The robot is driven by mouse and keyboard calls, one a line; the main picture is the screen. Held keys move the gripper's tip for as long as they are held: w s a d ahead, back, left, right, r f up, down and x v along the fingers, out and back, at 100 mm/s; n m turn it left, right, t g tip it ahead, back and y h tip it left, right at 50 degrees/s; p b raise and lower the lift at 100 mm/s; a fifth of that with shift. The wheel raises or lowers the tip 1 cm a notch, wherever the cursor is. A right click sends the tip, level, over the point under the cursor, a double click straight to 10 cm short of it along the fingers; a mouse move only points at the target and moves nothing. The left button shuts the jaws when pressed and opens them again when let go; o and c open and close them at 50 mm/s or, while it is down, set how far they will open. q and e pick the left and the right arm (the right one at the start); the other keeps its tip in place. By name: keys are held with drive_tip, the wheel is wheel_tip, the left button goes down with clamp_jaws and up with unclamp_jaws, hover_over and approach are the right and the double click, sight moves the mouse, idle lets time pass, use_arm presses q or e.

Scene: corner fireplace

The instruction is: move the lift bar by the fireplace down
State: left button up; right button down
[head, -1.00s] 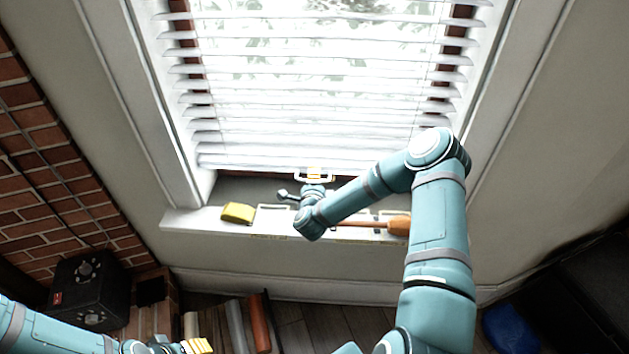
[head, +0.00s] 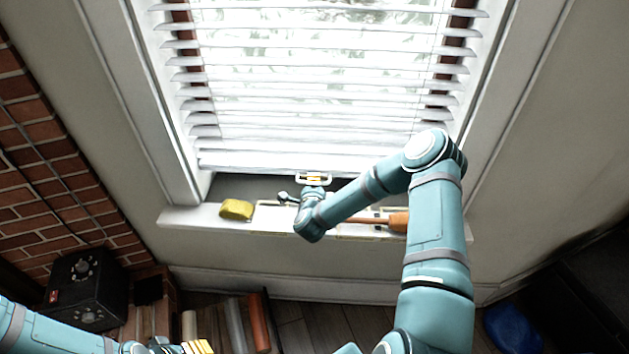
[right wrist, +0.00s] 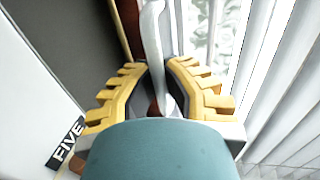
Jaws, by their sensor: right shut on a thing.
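The lift bar (head: 300,180) is a small white handle at the bottom edge of the white window blind (head: 255,166). My right gripper (head: 314,180) is at the handle, with its yellow fingers around it. In the right wrist view, the white bar (right wrist: 152,35) runs between the yellow fingers of my right gripper (right wrist: 158,85), which is shut on it. The blind's bottom edge hangs a little above the window sill. My left gripper (head: 197,347) is low at the bottom edge of the head view, away from the blind; its finger opening is not clear.
On the sill (head: 185,217) lie a yellow sponge-like block (head: 236,209) and an orange-handled tool (head: 397,221), partly behind my right arm. A brick wall (head: 40,170) and a black box (head: 85,290) are at left. A blue object (head: 512,328) lies on the floor at right.

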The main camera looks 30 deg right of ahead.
wheel_tip(320, 180, down, 6)
drive_tip(key=b, duration=0.3)
drive_tip(key=shift+f, duration=0.1)
drive_tip(key=c, duration=1)
unclamp_jaws()
drive_tip(key=v, duration=1.2)
